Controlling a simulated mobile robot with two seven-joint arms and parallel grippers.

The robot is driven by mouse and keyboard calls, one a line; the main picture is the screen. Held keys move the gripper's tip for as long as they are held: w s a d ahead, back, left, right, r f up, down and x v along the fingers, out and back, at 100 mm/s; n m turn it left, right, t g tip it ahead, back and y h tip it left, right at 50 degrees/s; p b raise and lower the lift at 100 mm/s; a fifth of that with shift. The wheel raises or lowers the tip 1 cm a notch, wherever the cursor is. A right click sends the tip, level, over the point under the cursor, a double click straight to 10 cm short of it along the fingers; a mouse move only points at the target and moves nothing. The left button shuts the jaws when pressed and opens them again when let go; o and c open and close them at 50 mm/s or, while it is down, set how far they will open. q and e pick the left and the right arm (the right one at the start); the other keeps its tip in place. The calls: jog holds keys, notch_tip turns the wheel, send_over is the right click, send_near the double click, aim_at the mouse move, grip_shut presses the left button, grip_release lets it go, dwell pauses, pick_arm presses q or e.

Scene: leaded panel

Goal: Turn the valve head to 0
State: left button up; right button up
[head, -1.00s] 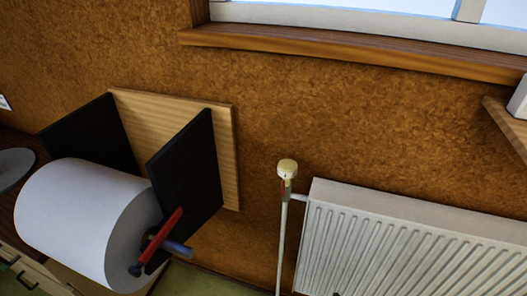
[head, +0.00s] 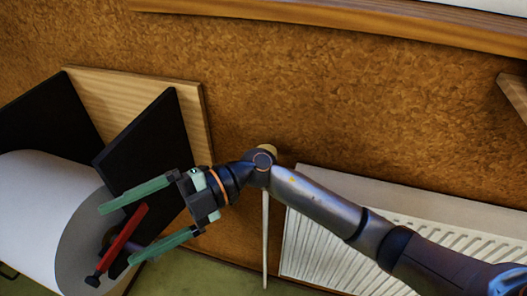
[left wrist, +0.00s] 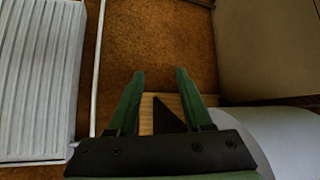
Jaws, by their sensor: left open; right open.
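The cream valve head (head: 269,149) sits on top of the thin white pipe (head: 265,240) beside the radiator in the head view. My right arm crosses in front of it, so only a small part shows and its setting cannot be read. My right gripper (head: 116,235) is open, with its green fingers in front of the paper roll, left of the valve head. My left gripper (left wrist: 160,74) is open and empty in the left wrist view. The pipe shows there to its left (left wrist: 97,75); the valve head cannot be made out.
The white radiator (head: 310,250) stands right of the pipe. At left, a large white roll (head: 40,215) hangs between black plates (head: 150,150) on a wooden board (head: 190,105), with a red bar (head: 122,240) at its end. A wooden sill (head: 330,25) runs above.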

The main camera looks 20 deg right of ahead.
jog(key=w+d+f+t+h, duration=0.4)
jog(key=w+d+f+h, duration=0.4)
jog(key=h, duration=0.4)
jog(key=w+d+r+m+t+h, duration=0.1)
jog(key=w+d+r+t+h, duration=0.15)
jog(key=d, duration=0.25)
jog(key=w+d+r+m+t+h+b, duration=0.1)
jog(key=w+d+r+m+h, duration=0.15)
jog(key=d, duration=0.25)
jog(key=w+d+r+m+t+h, duration=0.1)
jog(key=w+d+r+h, duration=0.2)
jog(key=d+r, duration=0.15)
jog(key=b+x, duration=0.1)
jog(key=x, duration=1.2)
jog(key=shift+s, duration=0.2)
jog(key=c, duration=1.4)
